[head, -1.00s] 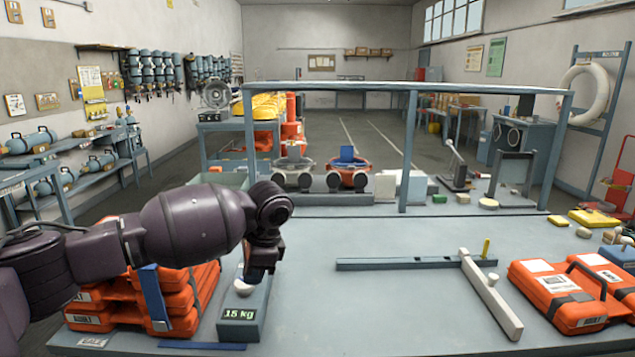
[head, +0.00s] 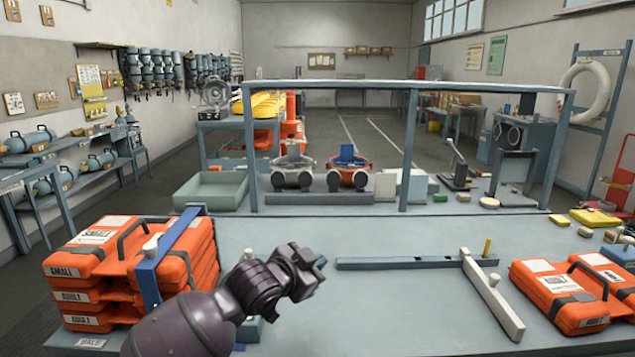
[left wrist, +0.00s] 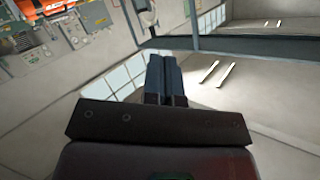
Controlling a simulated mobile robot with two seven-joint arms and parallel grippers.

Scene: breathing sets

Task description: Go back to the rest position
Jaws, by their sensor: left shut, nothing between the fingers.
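My left gripper (head: 319,263) is shut and empty, held above the middle of the grey workbench (head: 400,310). Its closed fingers also show in the left wrist view (left wrist: 165,78), with nothing between them. My left arm comes in from the bottom of the head view and hides most of the scale, of which only a bit shows. My right gripper is not in view.
A stack of orange cases (head: 190,260) stands at the left, with a blue bar (head: 165,255) on it. Two orange cases (head: 560,295) lie at the right. A blue rail (head: 400,263) and a pale bar (head: 492,292) lie mid-bench. A grey-blue frame (head: 405,150) stands behind.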

